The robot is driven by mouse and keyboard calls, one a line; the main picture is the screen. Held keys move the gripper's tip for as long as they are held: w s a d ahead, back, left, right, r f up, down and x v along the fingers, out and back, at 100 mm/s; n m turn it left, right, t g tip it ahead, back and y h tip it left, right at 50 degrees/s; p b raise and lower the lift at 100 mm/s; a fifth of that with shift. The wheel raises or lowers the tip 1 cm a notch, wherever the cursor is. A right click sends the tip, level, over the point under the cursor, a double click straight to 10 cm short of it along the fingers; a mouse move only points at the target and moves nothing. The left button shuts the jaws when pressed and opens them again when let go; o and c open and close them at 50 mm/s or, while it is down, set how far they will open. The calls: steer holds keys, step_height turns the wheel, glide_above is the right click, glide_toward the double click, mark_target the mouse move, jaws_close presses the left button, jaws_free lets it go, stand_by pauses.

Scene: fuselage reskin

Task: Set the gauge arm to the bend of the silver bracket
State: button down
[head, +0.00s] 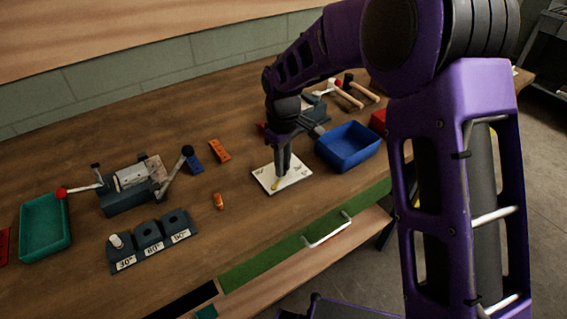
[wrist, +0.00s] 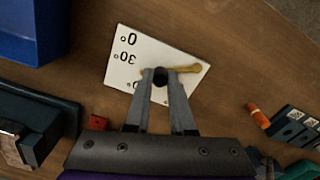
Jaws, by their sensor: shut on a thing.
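The gauge is a white plate (head: 293,178) lying on the wooden bench, with black degree marks; it also shows in the wrist view (wrist: 128,79). Its brass-yellow gauge arm (wrist: 188,69) lies across the plate, with a rounded end near one edge. In the head view the gauge arm (head: 275,185) shows at the fingertips. My gripper (head: 280,174) points down over the plate. In the wrist view my gripper (wrist: 161,76) is shut on a black knob at the gauge arm. I cannot pick out the silver bracket for certain.
A blue bin (head: 348,147) stands close right of the plate. A lever device (head: 131,187), a green tray (head: 45,225) and a block labelled 30, 60 and 90 degrees (head: 150,239) are at left. An orange piece (head: 218,200) lies on the bench between.

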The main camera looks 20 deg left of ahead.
steer(key=c, duration=0.8)
jaws_free()
steer(key=shift+o, duration=0.2)
step_height(320, 180, up, 18)
steer(key=p, duration=0.2)
steer(key=shift+f, duration=0.25)
